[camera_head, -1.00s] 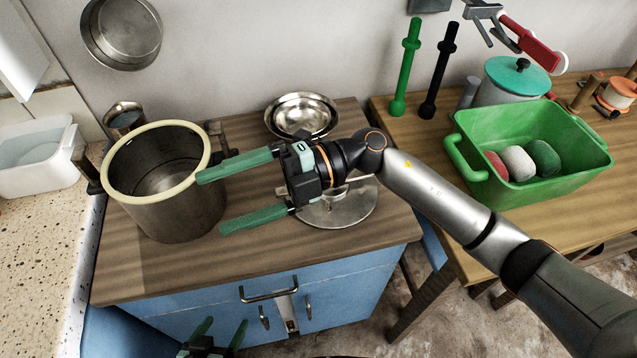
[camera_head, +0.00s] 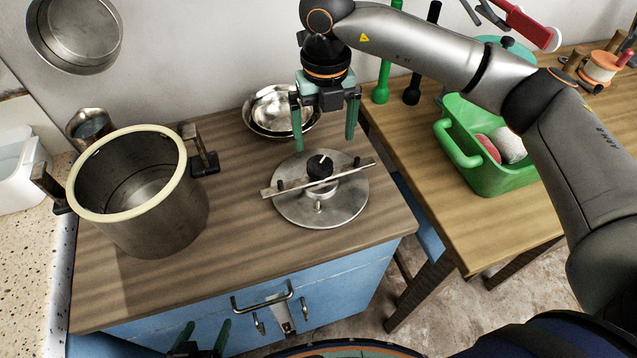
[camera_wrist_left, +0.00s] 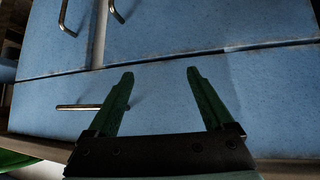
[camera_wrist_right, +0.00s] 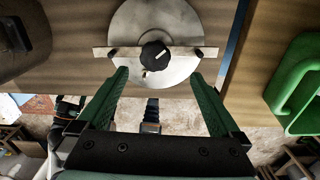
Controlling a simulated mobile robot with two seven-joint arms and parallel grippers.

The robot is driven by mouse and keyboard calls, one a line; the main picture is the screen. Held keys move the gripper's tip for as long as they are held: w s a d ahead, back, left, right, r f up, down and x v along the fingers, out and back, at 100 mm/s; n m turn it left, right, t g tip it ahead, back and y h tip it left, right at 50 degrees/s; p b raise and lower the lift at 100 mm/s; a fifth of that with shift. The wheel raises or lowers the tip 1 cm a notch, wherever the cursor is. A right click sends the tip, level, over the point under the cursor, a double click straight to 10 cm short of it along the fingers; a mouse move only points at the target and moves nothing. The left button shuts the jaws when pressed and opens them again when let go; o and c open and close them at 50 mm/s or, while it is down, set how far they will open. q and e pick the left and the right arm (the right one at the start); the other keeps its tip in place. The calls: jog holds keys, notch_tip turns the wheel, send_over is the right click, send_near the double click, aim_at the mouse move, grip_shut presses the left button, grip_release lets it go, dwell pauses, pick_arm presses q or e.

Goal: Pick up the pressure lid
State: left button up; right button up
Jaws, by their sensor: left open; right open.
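The pressure lid (camera_head: 335,207) is a round grey metal disc with a crossbar and a black knob. It lies flat on the wooden cabinet top, right of the pot (camera_head: 150,205). My right gripper (camera_head: 325,145) is open and empty, pointing down above the lid's back side. In the right wrist view the lid (camera_wrist_right: 168,20) shows beyond and between the open fingers (camera_wrist_right: 158,80), not touching them as far as I can tell. My left gripper (camera_head: 205,340) is open and low in front of the blue cabinet; its fingers (camera_wrist_left: 160,85) show empty in the left wrist view.
The deep pot with a cream rim and side handles stands open at the left. Metal bowls (camera_head: 270,112) sit behind the lid. A green tub (camera_head: 500,178) stands on the right table, across a gap. The cabinet top in front of the lid is clear.

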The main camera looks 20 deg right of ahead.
aim_at(320, 163)
jog(key=f, duration=0.8)
jog(key=shift+a+f+p, duration=0.3)
jog(key=shift+a+p, duration=0.1)
grip_shut()
dwell(0.4)
jog(key=shift+w+r, duration=0.1)
jog(key=shift+r, duration=0.05)
